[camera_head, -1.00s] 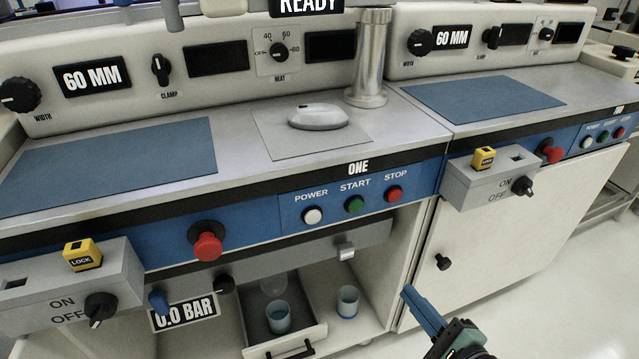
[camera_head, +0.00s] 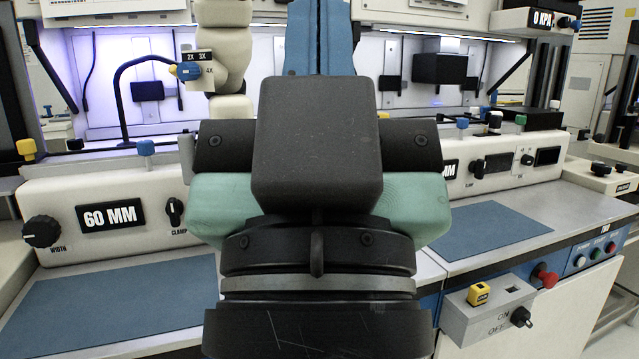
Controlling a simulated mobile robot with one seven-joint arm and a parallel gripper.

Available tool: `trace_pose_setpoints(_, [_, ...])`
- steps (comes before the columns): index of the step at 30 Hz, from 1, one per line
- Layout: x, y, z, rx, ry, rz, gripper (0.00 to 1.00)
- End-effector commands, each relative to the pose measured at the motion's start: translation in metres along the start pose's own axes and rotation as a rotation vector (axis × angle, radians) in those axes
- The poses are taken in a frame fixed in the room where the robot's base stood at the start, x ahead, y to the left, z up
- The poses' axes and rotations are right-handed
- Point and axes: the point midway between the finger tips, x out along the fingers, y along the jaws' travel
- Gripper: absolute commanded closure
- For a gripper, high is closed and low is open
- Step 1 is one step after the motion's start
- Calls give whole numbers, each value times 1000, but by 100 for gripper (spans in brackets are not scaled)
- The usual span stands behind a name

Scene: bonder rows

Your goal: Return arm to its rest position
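My gripper (camera_head: 318,40) fills the middle of the head view, raised upright close to the camera. Its dark wrist and green body hide the centre of the bench. A blue finger part points up past the top edge of the picture. The fingertips are out of frame, so I cannot see whether they are open or shut, or whether they hold anything.
Behind stands a bonder bench with a 60 MM display (camera_head: 110,215) and a blue mat (camera_head: 120,305) at left. Another blue mat (camera_head: 493,228) lies at right. A lock box with a yellow block (camera_head: 479,294) and a red button (camera_head: 545,279) project from the right bench front.

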Motion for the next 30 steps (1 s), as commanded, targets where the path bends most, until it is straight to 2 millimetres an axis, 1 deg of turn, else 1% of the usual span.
trace_pose_setpoints(1, [24, 0, -22, 1, -2, 0, 100])
trace_pose_setpoints(21, [172, 1, -158, 5, -6, -2, 100])
trace_pose_setpoints(24, [191, 1, -176, 5, -7, -2, 100])
trace_pose_setpoints(27, [206, 1, -190, 5, -7, -2, 100])
trace_pose_setpoints(30, [215, 1, -198, 5, -7, -2, 100])
